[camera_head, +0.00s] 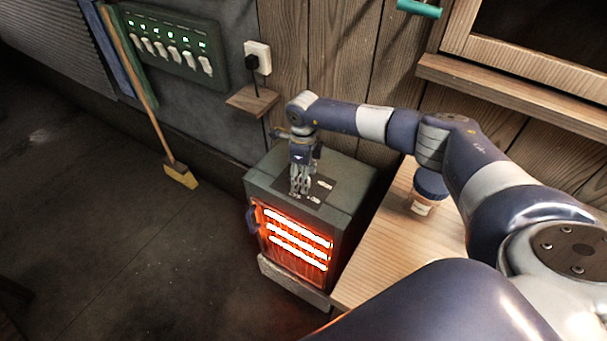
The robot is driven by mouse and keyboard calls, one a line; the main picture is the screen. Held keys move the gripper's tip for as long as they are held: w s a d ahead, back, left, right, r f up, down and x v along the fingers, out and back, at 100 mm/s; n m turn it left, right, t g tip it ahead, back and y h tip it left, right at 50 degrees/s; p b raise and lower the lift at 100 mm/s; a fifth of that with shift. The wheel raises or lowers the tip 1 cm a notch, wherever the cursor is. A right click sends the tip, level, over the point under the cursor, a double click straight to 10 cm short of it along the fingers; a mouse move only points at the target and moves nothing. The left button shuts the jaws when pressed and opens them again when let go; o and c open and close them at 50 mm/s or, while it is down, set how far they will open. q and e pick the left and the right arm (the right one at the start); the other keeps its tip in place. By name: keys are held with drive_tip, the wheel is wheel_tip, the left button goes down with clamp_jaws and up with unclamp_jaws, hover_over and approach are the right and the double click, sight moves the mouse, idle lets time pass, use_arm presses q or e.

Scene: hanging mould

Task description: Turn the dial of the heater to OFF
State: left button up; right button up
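The heater (349,185) is a dark grey-green box with several glowing orange-white bars on its front. A dark label panel (321,187) with small white markings lies on its top. My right gripper (299,190) points down over this panel, its fingers at or just above the surface. The dial is not distinguishable; the fingers cover the spot in the panel's middle. Whether the fingers are open or closed on the dial is too small to tell. My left gripper is not in view.
A wooden bench (372,268) with a blue-lidded jar (424,205) stands right of the heater. A small wall shelf (252,101) is behind it, below a socket (257,57). A switch panel (175,45) and a broom (181,175) are at left. The left floor is clear.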

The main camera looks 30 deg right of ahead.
drive_tip(key=shift+f, duration=0.2)
drive_tip(key=shift+c, duration=0.5)
drive_tip(key=c, duration=1)
drive_tip(key=m, duration=0.5)
drive_tip(key=shift+m, duration=0.4)
drive_tip(key=m+p, duration=0.1)
drive_tip(key=m, duration=0.4)
drive_tip(key=shift+m, duration=0.7)
